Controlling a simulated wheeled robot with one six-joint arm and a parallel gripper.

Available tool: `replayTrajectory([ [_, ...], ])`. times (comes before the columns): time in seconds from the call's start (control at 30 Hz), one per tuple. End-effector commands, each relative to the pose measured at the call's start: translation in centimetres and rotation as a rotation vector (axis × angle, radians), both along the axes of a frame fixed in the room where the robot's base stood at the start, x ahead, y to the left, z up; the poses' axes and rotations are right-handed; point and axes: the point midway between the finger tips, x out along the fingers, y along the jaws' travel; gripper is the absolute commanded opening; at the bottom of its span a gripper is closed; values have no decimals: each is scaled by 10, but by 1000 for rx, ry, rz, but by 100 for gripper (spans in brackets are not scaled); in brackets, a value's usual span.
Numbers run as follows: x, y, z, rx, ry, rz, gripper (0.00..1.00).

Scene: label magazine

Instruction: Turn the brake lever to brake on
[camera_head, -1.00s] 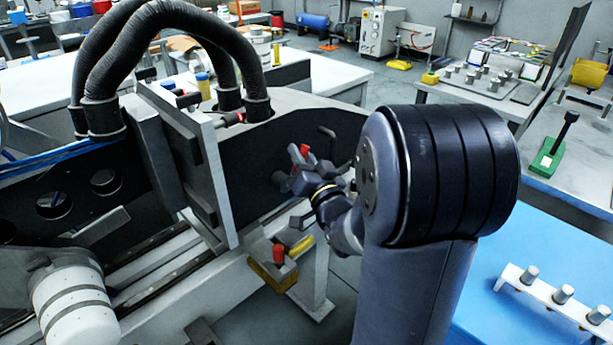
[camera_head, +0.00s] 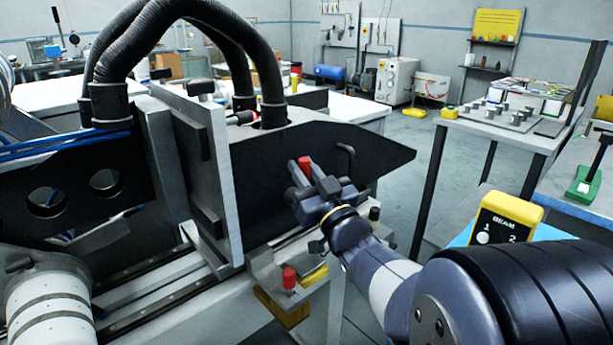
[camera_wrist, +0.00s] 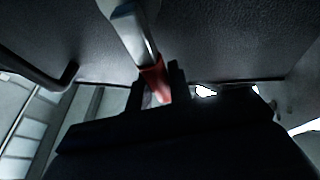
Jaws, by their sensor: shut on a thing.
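A grey lever with a red end (camera_head: 304,163), which I take as the brake lever, is mounted on the black side plate (camera_head: 262,178) of the machine. In the wrist view the lever's grey bar (camera_wrist: 132,32) runs down to its red grip (camera_wrist: 156,80). My gripper (camera_head: 307,188) is at the lever, against the black plate. In the wrist view my gripper (camera_wrist: 157,90) has its two dark fingers on either side of the red grip, shut on it. My gripper's body hides part of the lever in the head view. I see no readable brake marking.
A second red knob (camera_head: 288,277) stands on a bracket with a yellow label below my gripper. A bent black handle (camera_head: 346,158) sticks out of the plate to the right. A yellow BEAM box (camera_head: 505,218) is at the right. Open floor lies behind the plate.

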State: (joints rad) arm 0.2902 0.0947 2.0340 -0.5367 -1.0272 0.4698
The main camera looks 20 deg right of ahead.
Motion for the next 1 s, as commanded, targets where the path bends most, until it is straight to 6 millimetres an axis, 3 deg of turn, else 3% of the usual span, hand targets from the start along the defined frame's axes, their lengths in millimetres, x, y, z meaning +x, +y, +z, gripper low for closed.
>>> replayTrajectory([
  [0.33, 0, 1, -2, -7, 2, 2, 0],
  [0.37, 0, 1, -2, -7, 2, 2, 20],
  [0.6, 0, 1, -1, -5, 0, 1, 40],
  [0.87, -1, 0, -1, -4, -1, 0, 41],
  [1.0, -12, -2, -4, -3, -2, -1, 41],
])
